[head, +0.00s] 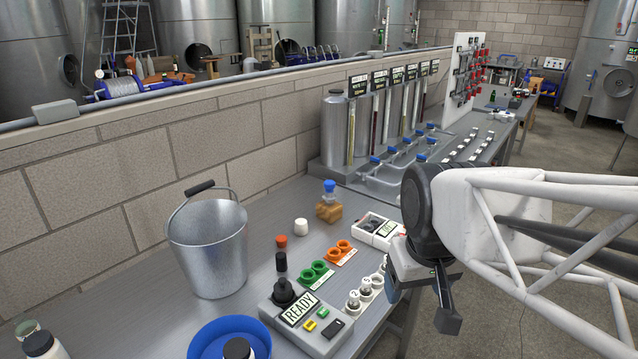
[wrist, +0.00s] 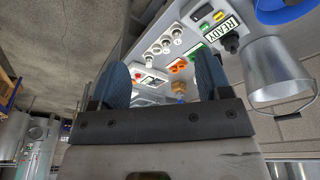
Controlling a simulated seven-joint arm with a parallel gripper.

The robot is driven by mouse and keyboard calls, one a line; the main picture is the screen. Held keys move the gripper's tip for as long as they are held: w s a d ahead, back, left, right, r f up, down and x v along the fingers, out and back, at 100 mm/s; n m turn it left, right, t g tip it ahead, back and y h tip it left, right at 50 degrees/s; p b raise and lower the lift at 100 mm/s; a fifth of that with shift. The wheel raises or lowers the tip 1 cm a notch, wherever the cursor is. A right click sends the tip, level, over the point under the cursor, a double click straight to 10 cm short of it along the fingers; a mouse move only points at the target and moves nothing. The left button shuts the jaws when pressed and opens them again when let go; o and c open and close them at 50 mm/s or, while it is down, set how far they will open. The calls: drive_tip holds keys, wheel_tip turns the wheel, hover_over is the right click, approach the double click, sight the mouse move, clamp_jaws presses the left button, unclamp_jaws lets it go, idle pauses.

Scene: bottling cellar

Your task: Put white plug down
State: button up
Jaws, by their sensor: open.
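The white plug (head: 301,227) stands on the grey bench (head: 250,252), left of the wooden block with a blue top (head: 329,203) and behind a red-brown plug (head: 281,241). I cannot make out the white plug in the wrist view, where my right finger covers part of the bench. My gripper (head: 424,300) is off the right edge of the bench, well apart from the white plug. In the wrist view my gripper (wrist: 162,78) has its two blue-padded fingers wide apart, with nothing held between them.
A metal bucket (head: 208,250) stands at the left, near a blue bowl (head: 212,335). Green (head: 316,274) and orange (head: 341,252) holders, a white holder with bottles (head: 366,296) and a READY device (head: 313,325) crowd the middle. A small display unit (head: 378,230) sits behind. A black plug (head: 281,262) stands nearby.

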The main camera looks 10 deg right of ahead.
drive_tip(key=shift+m, duration=0.4)
drive_tip(key=s, duration=0.1)
drive_tip(key=s+f, duration=0.2)
drive_tip(key=s, duration=0.1)
drive_tip(key=shift+s+a, duration=0.1)
drive_tip(key=shift+a, duration=0.25)
